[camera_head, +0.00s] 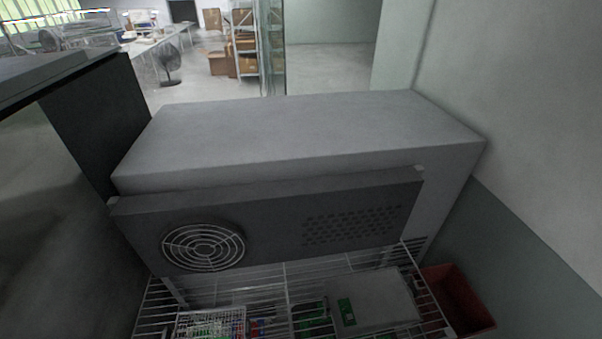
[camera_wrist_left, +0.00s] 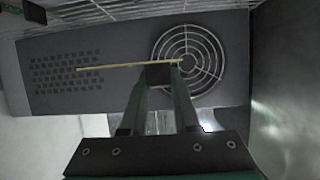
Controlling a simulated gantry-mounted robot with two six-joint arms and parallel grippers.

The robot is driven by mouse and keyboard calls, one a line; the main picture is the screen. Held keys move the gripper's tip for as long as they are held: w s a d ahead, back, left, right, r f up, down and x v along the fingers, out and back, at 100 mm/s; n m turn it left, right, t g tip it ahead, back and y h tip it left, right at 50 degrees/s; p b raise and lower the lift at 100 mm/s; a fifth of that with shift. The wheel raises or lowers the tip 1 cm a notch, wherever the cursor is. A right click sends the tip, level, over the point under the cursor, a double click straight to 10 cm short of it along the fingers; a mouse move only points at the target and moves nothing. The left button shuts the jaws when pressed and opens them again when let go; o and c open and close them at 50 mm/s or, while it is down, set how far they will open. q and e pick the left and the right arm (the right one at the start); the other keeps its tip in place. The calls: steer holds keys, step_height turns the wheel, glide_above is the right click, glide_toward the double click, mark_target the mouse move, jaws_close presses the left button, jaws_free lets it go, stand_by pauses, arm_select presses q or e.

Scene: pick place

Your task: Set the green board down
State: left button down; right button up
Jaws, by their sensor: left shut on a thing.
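In the left wrist view, my left gripper (camera_wrist_left: 159,74) is shut on a thin flat board (camera_wrist_left: 110,68). I take it for the green board, but it is edge-on and shows only as a pale yellow line, so its green faces are hidden. The board reaches out to the left of the fingertips and a little to the right. It appears in front of the grey vented panel (camera_wrist_left: 120,45), and I cannot tell the gap between them. Neither gripper shows in the head view.
In the head view, a big grey box-shaped unit (camera_head: 300,125) with a round fan grille (camera_head: 203,247) stands above a wire rack (camera_head: 285,275). Below are a white box (camera_head: 375,298), small green items (camera_head: 346,311) and a red bin (camera_head: 458,297). A wall stands at the right.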

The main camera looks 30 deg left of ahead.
arm_select(q)
steer(key=w+d+r+m+t+h, duration=0.2)
steer(key=w+d+r+m+h, duration=0.2)
steer(key=d+r+m+h, duration=0.2)
steer(key=shift+w+d+r+m+h+p, duration=0.15)
steer(key=shift+d+r+m+h+p, duration=0.2)
steer(key=shift+d+r+h, duration=0.5)
steer(key=shift+d+f, duration=0.15)
steer(key=shift+f, duration=0.2)
